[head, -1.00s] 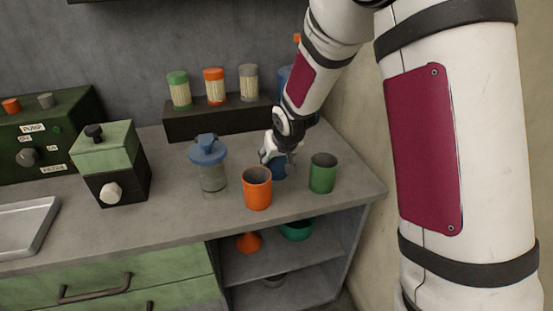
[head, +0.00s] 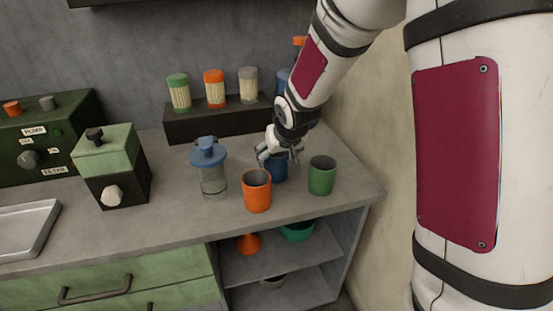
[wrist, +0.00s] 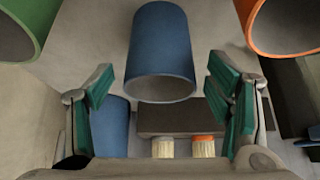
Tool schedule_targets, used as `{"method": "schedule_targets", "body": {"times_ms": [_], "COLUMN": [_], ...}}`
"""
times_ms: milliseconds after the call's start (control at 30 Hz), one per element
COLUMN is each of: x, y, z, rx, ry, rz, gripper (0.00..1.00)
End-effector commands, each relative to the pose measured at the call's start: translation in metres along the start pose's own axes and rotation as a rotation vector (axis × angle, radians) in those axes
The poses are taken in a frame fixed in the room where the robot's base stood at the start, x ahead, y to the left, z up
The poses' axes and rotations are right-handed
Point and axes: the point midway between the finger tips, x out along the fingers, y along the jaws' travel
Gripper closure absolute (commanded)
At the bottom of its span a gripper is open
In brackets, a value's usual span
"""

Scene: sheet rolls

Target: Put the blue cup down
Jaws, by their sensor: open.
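The blue cup (head: 277,172) stands upright on the grey counter, behind and between the orange cup (head: 257,190) and the green cup (head: 321,175). My gripper (head: 279,156) is just above and behind it, with its fingers spread. In the wrist view, my gripper (wrist: 160,80) is open, with one green-padded finger on each side of the view and nothing held. The blue cup (wrist: 160,50) shows between and beyond the fingertips, apart from both. Part of the cup is hidden by the orange cup in the head view.
A blue-lidded jar (head: 210,168) stands left of the orange cup. A dark rack (head: 215,121) with several capped jars is at the back. A green-and-black box (head: 111,166) stands further left. The right wall is close to my arm. The counter's front left middle is clear.

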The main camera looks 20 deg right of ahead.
Motion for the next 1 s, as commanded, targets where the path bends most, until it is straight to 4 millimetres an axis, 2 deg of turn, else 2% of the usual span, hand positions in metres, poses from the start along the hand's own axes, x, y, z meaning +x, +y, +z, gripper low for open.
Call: {"method": "schedule_targets", "body": {"times_ms": [33,100,300,433,667,767,867,1000], "x": [-0.015,-0.029,-0.062,-0.074,-0.08,-0.091,-0.12,-0.177], "y": [0.001,0.0,0.0,0.001,0.0,0.002,0.007,0.016], "z": [-0.002,-0.001,-0.001,0.0,0.001,0.004,0.016,0.051], "rx": [0.002,0.002,0.002,0.003,0.0,0.0,0.002,0.003], "ry": [0.005,0.004,0.002,0.001,-0.001,-0.009,-0.034,-0.099], "rz": [0.0,0.0,0.0,0.0,0.001,0.008,0.026,0.052], "gripper": [0.27,0.27,0.27,0.27,0.27,0.27,0.27,0.27]}}
